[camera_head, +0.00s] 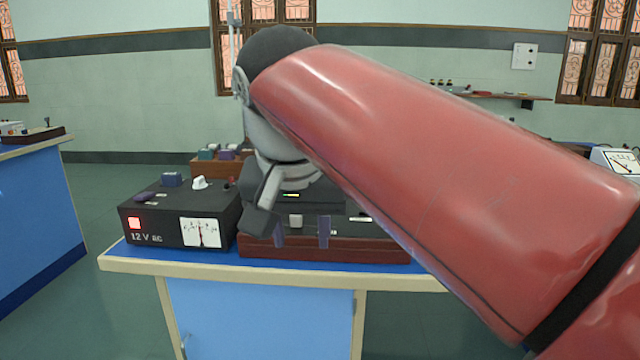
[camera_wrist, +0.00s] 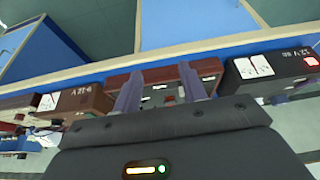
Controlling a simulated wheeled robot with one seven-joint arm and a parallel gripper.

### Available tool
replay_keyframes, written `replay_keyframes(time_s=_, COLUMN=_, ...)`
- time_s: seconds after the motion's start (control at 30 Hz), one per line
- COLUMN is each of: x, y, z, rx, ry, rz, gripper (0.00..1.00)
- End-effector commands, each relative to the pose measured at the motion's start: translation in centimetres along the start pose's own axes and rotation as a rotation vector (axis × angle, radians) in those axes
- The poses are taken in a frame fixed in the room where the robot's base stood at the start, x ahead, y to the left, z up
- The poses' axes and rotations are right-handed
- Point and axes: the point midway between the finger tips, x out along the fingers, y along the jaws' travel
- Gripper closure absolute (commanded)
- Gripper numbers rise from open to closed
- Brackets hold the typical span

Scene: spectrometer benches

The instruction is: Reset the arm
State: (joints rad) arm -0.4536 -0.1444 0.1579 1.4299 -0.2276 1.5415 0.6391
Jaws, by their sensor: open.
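My arm, a thick red link, crosses the head view from the lower right to the upper middle. My gripper (camera_head: 301,244) hangs at its end over the blue-topped bench (camera_head: 180,262). Its two purple-grey fingers are apart with nothing visible between them. The gripper also shows in the wrist view (camera_wrist: 160,85), with its fingers in front of a reddish-brown wooden box (camera_wrist: 150,78). In the head view this box (camera_head: 345,250) is partly hidden by my gripper and arm. I cannot tell whether the fingers touch it.
A wooden box of small coloured blocks (camera_head: 215,165) stands behind. Another blue bench (camera_head: 35,210) is at the far left. Floor between the benches is clear.

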Motion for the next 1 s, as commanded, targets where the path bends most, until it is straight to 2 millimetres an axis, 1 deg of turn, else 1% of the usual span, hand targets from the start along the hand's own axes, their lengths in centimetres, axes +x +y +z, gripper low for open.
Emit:
replay_keyframes(time_s=0.23, x=2.3, y=3.8, z=1.6, rx=-0.019, ry=0.008, rz=0.001, gripper=0.58)
replay_keyframes(time_s=0.37, x=4.3, y=6.5, z=3.2, rx=-0.033, ry=0.014, rz=-0.002, gripper=0.58)
replay_keyframes(time_s=0.47, x=6.3, y=9.2, z=5.3, rx=-0.040, ry=0.020, rz=-0.006, gripper=0.58)
replay_keyframes(time_s=0.57, x=9.2, y=12.4, z=8.3, rx=-0.044, ry=0.036, rz=-0.013, gripper=0.58)
replay_keyframes(time_s=0.6, x=10.4, y=13.7, z=9.8, rx=-0.046, ry=0.044, rz=-0.016, gripper=0.58)
replay_keyframes(time_s=0.7, x=13.2, y=16.0, z=13.1, rx=-0.046, ry=0.063, rz=-0.024, gripper=0.58)
replay_keyframes(time_s=0.83, x=15.8, y=17.6, z=16.2, rx=-0.045, ry=0.083, rz=-0.030, gripper=0.58)
replay_keyframes(time_s=0.9, x=16.6, y=18.0, z=17.1, rx=-0.046, ry=0.090, rz=-0.031, gripper=0.58)
replay_keyframes(time_s=1.0, x=17.1, y=18.3, z=17.7, rx=-0.046, ry=0.095, rz=-0.032, gripper=0.58)
